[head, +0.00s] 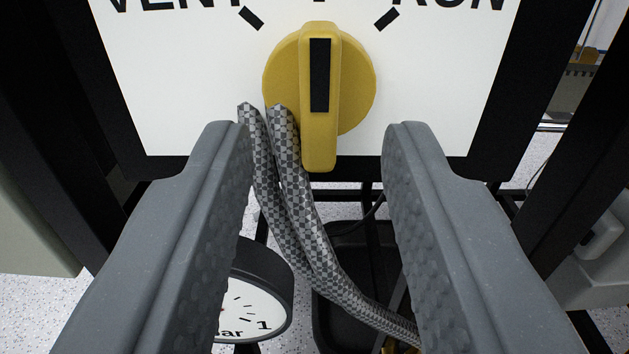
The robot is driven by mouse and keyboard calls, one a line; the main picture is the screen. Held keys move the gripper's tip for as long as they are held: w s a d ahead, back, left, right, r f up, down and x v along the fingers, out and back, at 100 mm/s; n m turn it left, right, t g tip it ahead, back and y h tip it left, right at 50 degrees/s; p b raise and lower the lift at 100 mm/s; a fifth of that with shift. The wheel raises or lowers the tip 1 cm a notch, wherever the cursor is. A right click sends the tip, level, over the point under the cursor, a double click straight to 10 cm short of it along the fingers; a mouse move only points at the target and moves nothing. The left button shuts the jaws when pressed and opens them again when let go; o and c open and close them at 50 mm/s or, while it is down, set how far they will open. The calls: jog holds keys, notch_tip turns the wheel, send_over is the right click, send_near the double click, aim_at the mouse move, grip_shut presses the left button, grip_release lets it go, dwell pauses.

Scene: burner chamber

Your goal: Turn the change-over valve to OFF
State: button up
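The change-over valve is a yellow round knob (358,85) with a raised bar handle carrying a black stripe. It sits on a white panel (180,100) in the head view, top centre. The bar stands upright, its stripe in line with a middle tick partly cut off at the top edge. "VENT" is printed at upper left and "RUN" at upper right, each by a tick. Any OFF label is out of view. My gripper (318,145) is open, its two grey fingers to the left and right of the bar's lower end. I see no contact with the handle.
Two checkered hoses (310,240) run between my fingers, just left of the handle, down to the lower right. A round gauge (250,305) sits low behind my left finger. A black tray (355,255) lies below. A black frame (510,80) borders the panel.

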jog(key=s+p, duration=0.1)
jog(key=s, duration=1)
dwell(0.3)
jog(key=shift+s, duration=0.1)
dwell(0.3)
notch_tip(320, 180, up, 24)
jog(key=w, duration=0.2)
jog(key=s+r+g, duration=0.1)
jog(key=s+r, duration=0.2)
jog(key=r, duration=0.6)
jog(key=s+r, duration=0.4)
jog(key=r, duration=0.6)
jog(key=s+r+g, duration=0.1)
jog(key=s+r, duration=1.5)
jog(key=r, duration=0.2)
jog(key=s+r, duration=0.4)
jog(key=s, duration=0.4)
jog(key=s+r, duration=0.3)
jog(key=s, duration=0.6)
jog(key=shift+s+r+g, duration=0.2)
jog(key=shift+r+g, duration=0.1)
jog(key=shift+r, duration=0.1)
